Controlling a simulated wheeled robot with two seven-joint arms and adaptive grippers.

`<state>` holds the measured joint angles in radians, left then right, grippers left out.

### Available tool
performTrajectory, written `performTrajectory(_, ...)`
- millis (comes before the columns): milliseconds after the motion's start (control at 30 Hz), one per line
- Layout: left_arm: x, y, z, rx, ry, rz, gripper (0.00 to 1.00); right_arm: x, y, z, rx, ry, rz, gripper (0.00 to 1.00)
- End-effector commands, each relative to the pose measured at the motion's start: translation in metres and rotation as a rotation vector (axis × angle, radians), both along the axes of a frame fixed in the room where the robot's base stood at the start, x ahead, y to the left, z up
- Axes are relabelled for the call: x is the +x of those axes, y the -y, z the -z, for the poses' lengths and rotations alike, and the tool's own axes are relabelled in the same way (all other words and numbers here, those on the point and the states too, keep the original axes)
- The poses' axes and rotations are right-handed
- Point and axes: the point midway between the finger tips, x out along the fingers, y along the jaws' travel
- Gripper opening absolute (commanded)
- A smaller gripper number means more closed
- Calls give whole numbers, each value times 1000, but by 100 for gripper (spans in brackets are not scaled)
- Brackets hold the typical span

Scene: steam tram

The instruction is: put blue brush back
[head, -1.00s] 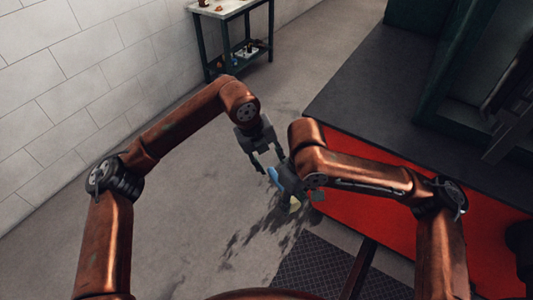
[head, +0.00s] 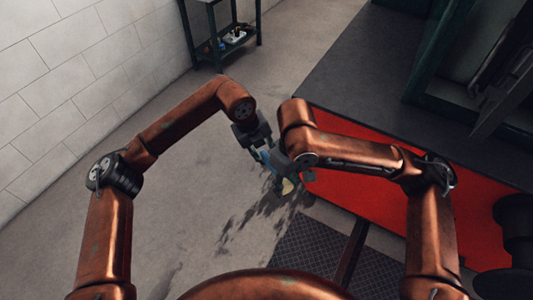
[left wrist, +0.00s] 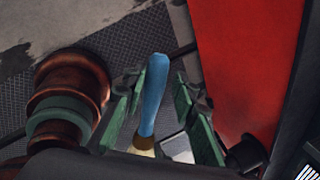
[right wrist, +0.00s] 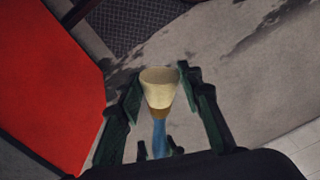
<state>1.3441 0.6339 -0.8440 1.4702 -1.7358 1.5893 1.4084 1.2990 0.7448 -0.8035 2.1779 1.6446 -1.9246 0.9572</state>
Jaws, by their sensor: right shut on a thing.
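The blue brush has a blue handle (left wrist: 156,95), a brown ferrule (left wrist: 145,141) and cream bristles (right wrist: 160,88). In the head view its bristles (head: 287,186) hang below the two hands, which meet over the floor. My right gripper (head: 290,173) is shut on the brush; in the right wrist view the bristles face up between its fingers. My left gripper (head: 262,156) is at the handle. In the left wrist view its green-padded fingers stand apart on both sides of the handle, with gaps showing. The exact grip spot of the right fingers is partly hidden.
A green shelf table (head: 232,40) with small items on its lower shelf stands at the back by the white block wall (head: 70,70). A red panel (head: 345,180) and dark platform (head: 350,75) lie on the right. Open grey floor (head: 160,215) is at left.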

Motion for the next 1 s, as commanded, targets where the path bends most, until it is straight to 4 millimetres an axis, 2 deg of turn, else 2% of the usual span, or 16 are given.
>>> performTrajectory(33, 0, 2, -1, -4, 1, 2, 18, -1, -1, 0, 3, -1, -5, 9)
performTrajectory(300, -1, 3, -2, -7, 2, 3, 0, -1, -2, 0, 5, -2, -7, 9)
performTrajectory(400, -1, 3, -2, -8, 2, 3, 0, -1, -2, 0, 5, -2, -7, 9)
performTrajectory(433, -1, 3, -3, -8, 2, 4, 0, -2, -2, 0, 5, -2, -7, 36)
performTrajectory(700, 0, 2, -2, -5, 2, 2, 0, -1, -2, 0, 3, -2, -5, 54)
performTrajectory(1000, 0, 1, -1, -4, 1, 1, 0, -1, -1, -2, 3, -1, -3, 54)
